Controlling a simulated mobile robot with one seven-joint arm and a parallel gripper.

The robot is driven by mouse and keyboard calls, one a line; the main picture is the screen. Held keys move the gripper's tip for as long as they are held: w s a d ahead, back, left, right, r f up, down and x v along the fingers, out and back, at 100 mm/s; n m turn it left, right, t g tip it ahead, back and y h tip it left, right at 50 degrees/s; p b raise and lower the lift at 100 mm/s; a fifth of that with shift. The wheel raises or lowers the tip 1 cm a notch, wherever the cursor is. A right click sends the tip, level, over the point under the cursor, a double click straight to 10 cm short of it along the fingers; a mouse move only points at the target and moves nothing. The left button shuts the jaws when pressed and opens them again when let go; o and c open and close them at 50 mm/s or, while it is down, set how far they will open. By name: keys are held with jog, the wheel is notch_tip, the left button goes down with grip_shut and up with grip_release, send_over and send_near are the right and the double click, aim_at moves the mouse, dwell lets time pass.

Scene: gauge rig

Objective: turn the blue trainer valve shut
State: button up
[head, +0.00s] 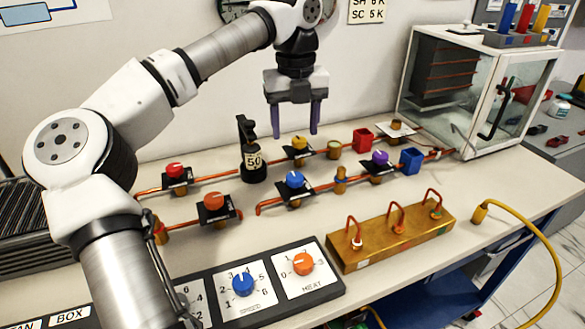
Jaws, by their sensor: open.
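The blue trainer valve (294,180) is a round blue knob on a black plate, set in the front copper pipe run near the middle of the bench. My gripper (298,134) is open and empty, with two purple fingers pointing down. It hangs above the bench, behind the blue valve in the picture and near the yellow valve (300,143). It appears apart from every valve. The exact angle of the blue knob is too small to tell.
Red (175,170), orange (213,201) and purple (380,157) valves share the pipes. A black stand marked 50 (251,158) rises left of my gripper. A dial panel (262,296) and a brass manifold (390,235) lie in front. A glass cabinet (480,85) stands right.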

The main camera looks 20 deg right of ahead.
aim_at(295, 177)
notch_tip(295, 177, down, 12)
jog(key=shift+f+p, duration=0.1)
jog(key=shift+p, duration=0.45)
jog(key=c, duration=1)
